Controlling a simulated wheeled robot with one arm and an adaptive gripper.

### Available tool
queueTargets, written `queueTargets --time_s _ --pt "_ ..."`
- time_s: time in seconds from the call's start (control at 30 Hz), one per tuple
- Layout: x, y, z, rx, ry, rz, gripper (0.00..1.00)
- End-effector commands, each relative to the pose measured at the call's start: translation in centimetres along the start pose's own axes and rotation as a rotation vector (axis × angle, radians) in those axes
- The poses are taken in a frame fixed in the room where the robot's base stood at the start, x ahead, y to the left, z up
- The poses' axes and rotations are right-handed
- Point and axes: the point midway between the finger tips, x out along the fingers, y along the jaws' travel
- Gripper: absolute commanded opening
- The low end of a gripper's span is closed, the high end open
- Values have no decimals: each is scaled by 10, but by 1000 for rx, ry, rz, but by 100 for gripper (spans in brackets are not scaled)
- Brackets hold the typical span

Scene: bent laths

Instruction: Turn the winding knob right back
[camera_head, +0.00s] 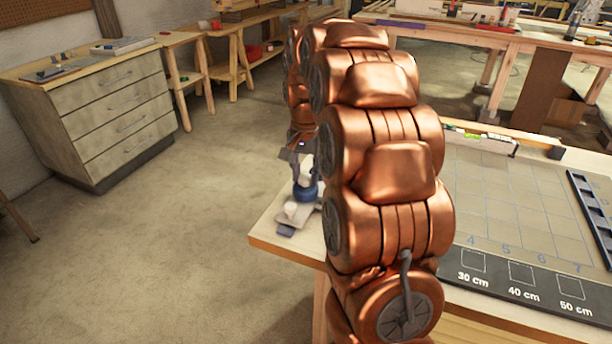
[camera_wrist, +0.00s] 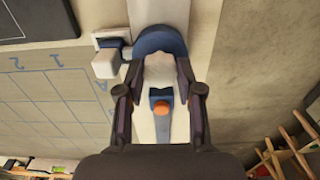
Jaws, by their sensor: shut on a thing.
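The winding knob (camera_wrist: 160,72) is a pale, whitish piece in front of a rounded blue part (camera_wrist: 160,40) in the wrist view. My gripper (camera_wrist: 160,66) has one finger on each side of the knob and is shut on it. The fingers partly cover the knob's sides. Nearer the palm, a small orange button (camera_wrist: 161,107) sits on a blue strip on a pale bar. In the head view my gripper (camera_head: 300,152) is partly hidden by my copper arm, just above the blue part (camera_head: 306,192) at the table's left corner.
A small white block (camera_wrist: 105,64) stands left of the blue part. The worktable (camera_head: 283,236) carries a gridded board (camera_head: 520,200) with centimetre marks and a dark slotted rail (camera_head: 590,215). A drawer cabinet (camera_head: 100,115) stands at the left. The floor between is clear.

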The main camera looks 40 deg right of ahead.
Motion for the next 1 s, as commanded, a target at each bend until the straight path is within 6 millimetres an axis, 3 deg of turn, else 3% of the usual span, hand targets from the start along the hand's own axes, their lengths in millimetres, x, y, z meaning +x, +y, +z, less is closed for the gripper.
queueTargets --time_s 1.0 --pt "-1 -1 1 -967 0 -2 1"
